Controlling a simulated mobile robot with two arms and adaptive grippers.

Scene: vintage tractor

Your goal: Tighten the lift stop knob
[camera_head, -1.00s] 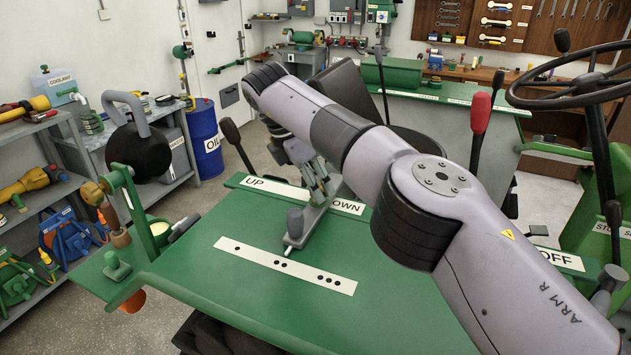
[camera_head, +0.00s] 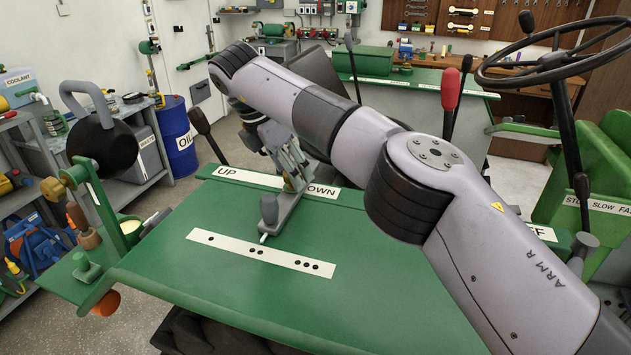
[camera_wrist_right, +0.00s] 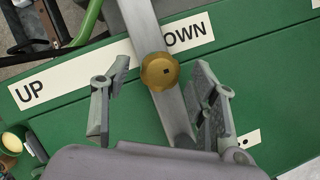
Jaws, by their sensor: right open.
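In the right wrist view my right gripper (camera_wrist_right: 162,92) is open, one finger on each side of the knob, with gaps on both sides. I cannot tell how high the fingers are above it. In the head view the right gripper (camera_head: 291,168) is over the grey lever (camera_head: 285,218), and the knob is hidden. My left gripper is not in view.
A grey handle (camera_head: 269,208) stands at the lever's near end, beside a white strip with black dots (camera_head: 250,252). A black lever (camera_head: 205,132) and a red-topped lever (camera_head: 450,95) rise beyond the panel. A steering wheel (camera_head: 540,62) is at right.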

